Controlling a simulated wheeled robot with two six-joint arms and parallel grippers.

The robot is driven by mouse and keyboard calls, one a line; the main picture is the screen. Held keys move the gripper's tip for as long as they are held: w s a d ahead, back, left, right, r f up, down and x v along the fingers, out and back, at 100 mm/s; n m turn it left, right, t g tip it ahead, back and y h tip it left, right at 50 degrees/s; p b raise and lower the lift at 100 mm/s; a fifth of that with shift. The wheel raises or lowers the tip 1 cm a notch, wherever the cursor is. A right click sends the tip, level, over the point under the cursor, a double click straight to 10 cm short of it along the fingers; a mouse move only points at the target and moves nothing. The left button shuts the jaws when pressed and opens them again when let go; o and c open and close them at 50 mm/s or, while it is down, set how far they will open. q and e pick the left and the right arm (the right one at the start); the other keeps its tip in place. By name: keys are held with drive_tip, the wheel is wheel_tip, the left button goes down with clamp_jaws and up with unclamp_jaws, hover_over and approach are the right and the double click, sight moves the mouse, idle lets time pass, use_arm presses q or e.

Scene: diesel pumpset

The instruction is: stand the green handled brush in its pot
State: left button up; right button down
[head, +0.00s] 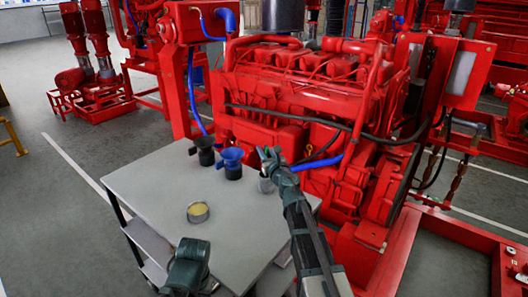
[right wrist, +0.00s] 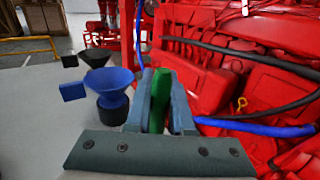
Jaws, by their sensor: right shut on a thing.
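My right gripper (head: 268,157) is over the far right part of the grey table. In the right wrist view the right gripper (right wrist: 160,95) is shut on the green handle of the brush (right wrist: 158,103). The brush's bristle end is hidden in both views. A small grey pot (head: 266,186) stands on the table just below the right gripper, partly covered by it. I cannot tell whether the brush touches the pot. Part of my left arm shows at the bottom of the head view, but its fingertips do not show.
A blue funnel (head: 231,158) in a dark holder and a black funnel (head: 205,150) stand left of the pot. A round tin with yellowish contents (head: 198,212) is nearer on the table (head: 150,185). The red engine (head: 290,90) rises close behind the table.

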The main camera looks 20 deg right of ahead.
drive_tip(key=shift+f, duration=0.1)
idle(0.5)
drive_tip(key=shift+f+b, duration=0.6)
drive_tip(key=shift+b, duration=0.05)
drive_tip(key=c, duration=0.7)
unclamp_jaws()
drive_tip(key=shift+o, duration=0.2)
drive_tip(key=o, duration=0.4)
drive_tip(key=shift+c, duration=0.2)
drive_tip(key=shift+r, duration=0.15)
